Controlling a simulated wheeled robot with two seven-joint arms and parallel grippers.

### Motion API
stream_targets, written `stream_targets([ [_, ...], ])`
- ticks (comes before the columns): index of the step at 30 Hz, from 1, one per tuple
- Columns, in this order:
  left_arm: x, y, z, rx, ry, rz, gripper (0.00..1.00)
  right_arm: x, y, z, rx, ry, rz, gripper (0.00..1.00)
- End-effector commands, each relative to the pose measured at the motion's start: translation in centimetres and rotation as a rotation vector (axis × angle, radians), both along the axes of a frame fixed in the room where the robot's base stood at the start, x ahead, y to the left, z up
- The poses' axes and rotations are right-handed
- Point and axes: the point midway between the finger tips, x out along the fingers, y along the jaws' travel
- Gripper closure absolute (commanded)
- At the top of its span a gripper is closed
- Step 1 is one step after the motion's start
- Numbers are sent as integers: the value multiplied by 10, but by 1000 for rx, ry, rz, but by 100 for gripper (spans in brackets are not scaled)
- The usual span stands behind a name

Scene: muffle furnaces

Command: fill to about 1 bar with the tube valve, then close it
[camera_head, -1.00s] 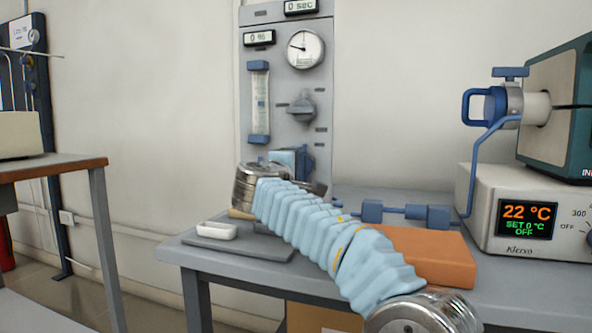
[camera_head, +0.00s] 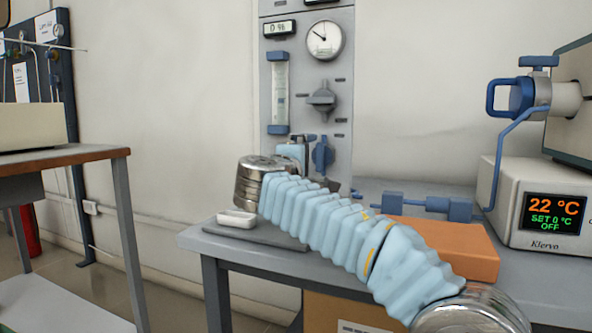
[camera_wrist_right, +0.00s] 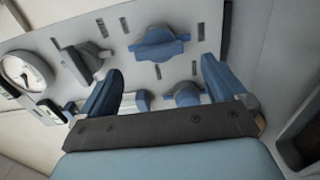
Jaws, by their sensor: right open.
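A grey gas panel (camera_head: 346,95) stands at the back of the table. It carries a round dial gauge (camera_head: 322,40), a small display (camera_head: 281,28) that appears to read 0.96, a flow tube (camera_head: 279,92), a grey knob (camera_head: 321,99) and a blue valve knob (camera_head: 322,155). I cannot tell from any label which is the tube valve. In the wrist view my right gripper (camera_wrist_right: 163,85) is open. Its blue fingers are in front of the panel, with the blue knob (camera_wrist_right: 160,44) beyond them, apparently not gripped. My sleeved arm hides the panel's foot in the head view. My left gripper is not in view.
A furnace controller (camera_head: 540,215) showing 22 °C stands at right. A blue-handled fitting (camera_head: 520,96) sits on the tube end above it. An orange block (camera_head: 455,245) and a white dish (camera_head: 237,218) lie on the table. Another bench (camera_head: 60,160) is at left.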

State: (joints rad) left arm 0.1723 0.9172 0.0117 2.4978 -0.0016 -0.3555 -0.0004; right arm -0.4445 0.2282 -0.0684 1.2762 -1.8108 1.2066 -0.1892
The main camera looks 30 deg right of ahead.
Motion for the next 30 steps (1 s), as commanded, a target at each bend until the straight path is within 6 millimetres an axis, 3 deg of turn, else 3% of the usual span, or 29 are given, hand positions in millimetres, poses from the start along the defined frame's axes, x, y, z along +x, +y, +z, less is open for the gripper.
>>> stream_targets([
  [6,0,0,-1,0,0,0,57,-34,41,0,0,0,2,2],
  [12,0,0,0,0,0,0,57,-52,61,0,0,0,1,2],
  [30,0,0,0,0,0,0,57,-56,65,0,0,0,-2,2],
])
